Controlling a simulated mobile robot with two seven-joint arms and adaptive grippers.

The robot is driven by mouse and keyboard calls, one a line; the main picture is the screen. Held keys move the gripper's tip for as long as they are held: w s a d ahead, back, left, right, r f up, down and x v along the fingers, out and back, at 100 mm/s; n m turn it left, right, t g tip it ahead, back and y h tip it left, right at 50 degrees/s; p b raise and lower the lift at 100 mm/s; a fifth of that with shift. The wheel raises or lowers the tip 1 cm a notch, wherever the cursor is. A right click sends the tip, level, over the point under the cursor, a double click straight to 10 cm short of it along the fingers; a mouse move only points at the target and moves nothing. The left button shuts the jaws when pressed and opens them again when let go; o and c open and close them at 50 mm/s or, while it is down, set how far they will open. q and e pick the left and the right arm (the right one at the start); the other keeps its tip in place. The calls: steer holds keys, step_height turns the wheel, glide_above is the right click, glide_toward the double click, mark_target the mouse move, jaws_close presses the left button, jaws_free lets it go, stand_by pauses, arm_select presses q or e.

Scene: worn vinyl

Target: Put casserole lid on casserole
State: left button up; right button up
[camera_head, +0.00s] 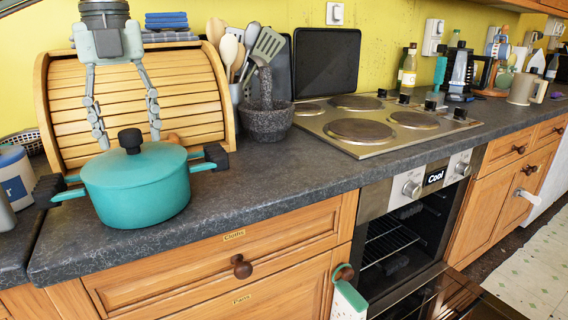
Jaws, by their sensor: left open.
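A teal casserole (140,205) with two dark-tipped side handles stands on the dark worktop at the left. The teal casserole lid (100,170) with a black knob lies on top of it and looks level and seated. My left gripper (128,138) comes down from above with its two grey fingers spread, one on each side of the knob. It is open and holds nothing. I cannot tell whether the fingertips touch the lid. My right gripper is not in view.
A wooden roll-top bread bin (190,85) stands close behind the casserole. A stone mortar (266,122) and utensils stand to its right, then the hob (385,122). A crock (14,175) is at the left. The oven door (450,297) hangs open. Worktop right of the casserole is clear.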

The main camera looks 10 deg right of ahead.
arm_select(q)
steer(key=shift+r, duration=0.15)
steer(key=shift+r+p, duration=0.35)
steer(key=shift+r, duration=3.55)
